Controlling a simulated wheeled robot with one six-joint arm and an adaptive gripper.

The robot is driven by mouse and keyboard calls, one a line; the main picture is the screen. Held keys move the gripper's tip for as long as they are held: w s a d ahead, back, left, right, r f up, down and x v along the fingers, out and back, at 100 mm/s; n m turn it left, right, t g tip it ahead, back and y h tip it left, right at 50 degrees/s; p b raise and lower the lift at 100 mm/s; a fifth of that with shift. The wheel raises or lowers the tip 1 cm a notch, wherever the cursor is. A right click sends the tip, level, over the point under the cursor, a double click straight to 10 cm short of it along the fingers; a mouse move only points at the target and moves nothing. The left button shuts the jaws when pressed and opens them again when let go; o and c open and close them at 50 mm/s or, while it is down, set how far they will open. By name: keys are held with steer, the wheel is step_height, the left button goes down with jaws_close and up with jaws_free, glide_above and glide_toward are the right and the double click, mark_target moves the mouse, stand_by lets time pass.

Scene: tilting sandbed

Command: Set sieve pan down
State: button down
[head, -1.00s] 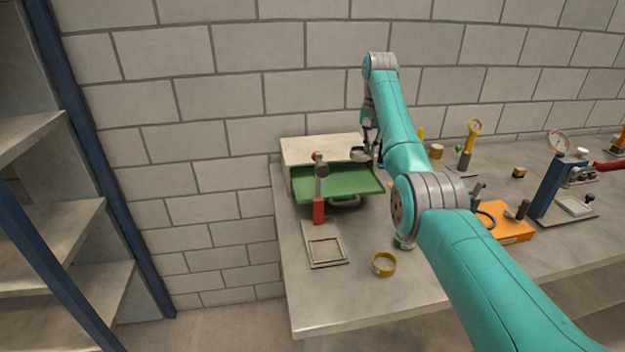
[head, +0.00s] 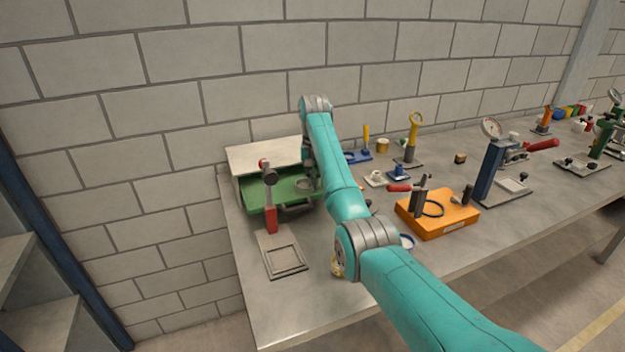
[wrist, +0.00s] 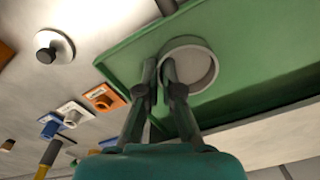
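The sieve pan (wrist: 199,68) is a small round grey pan with a pale rim. In the wrist view it is over the green tray (wrist: 246,42). My gripper (wrist: 160,65) is at the pan's near left edge, with its two fingers close together on either side of the rim, shut on it. In the head view the pan (head: 304,185) shows low at the right part of the green tray (head: 255,197), partly hidden by my arm. I cannot tell whether its bottom touches the tray.
A red-handled post (head: 271,205) stands before the tray, with a square metal frame (head: 284,259) near it. An orange box (head: 437,212), a blue gauge stand (head: 490,165) and a yellow-topped stand (head: 413,135) are to the right.

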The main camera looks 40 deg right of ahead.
steer(key=c, duration=1.3)
jaws_free()
